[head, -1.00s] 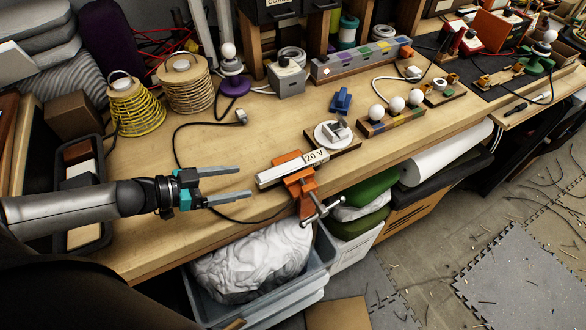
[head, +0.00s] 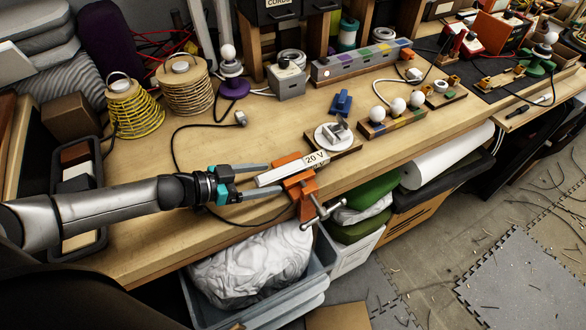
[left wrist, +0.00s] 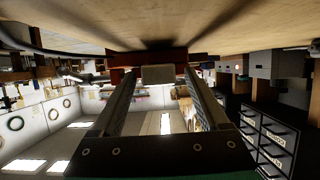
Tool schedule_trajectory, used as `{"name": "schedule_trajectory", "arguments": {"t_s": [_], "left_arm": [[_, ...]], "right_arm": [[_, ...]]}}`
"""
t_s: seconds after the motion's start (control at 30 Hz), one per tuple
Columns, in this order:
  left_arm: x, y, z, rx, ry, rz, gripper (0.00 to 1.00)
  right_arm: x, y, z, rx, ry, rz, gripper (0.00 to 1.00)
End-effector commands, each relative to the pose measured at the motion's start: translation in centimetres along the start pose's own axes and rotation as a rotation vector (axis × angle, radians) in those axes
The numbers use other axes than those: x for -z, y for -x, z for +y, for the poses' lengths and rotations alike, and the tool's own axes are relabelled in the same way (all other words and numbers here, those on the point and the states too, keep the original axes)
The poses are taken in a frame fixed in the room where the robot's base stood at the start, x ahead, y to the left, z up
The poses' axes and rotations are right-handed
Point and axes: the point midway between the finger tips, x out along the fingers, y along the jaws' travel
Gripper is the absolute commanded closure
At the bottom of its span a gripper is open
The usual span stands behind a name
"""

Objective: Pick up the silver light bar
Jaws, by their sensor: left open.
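A pale silver bar (head: 290,171) with a "20 V" label lies across an orange clamp (head: 300,187) at the bench's front edge. My left gripper (head: 276,178) is open, level with the bar's left end, with one finger on each side of it. In the left wrist view, the bar's square end (left wrist: 158,74) shows between the fingertips, with the orange-red clamp (left wrist: 185,57) behind it. Whether a finger touches the bar I cannot tell. My right gripper is not in view.
A white round base (head: 332,135) on a wooden board stands just behind the bar. A black cable (head: 175,140) curves over the bench. Spools of yellow (head: 137,108) and tan (head: 187,90) cane stand at the back left. A blue bin (head: 205,305) sits below the front edge.

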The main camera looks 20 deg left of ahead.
Motion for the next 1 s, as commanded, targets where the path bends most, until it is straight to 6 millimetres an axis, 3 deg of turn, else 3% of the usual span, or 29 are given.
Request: {"name": "schedule_trajectory", "arguments": {"t_s": [0.27, 0.9, 1.0], "left_arm": [[-0.01, -0.15, 0.02, 0.0, 0.0, 0.0, 0.22], [-0.01, -0.12, 0.02, -0.001, 0.0, 0.0, 0.94], [-0.01, -0.12, 0.02, -0.001, 0.0, 0.0, 1.0]], "right_arm": [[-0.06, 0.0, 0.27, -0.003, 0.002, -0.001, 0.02], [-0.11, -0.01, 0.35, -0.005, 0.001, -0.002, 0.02], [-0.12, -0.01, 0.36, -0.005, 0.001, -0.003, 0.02]]}}
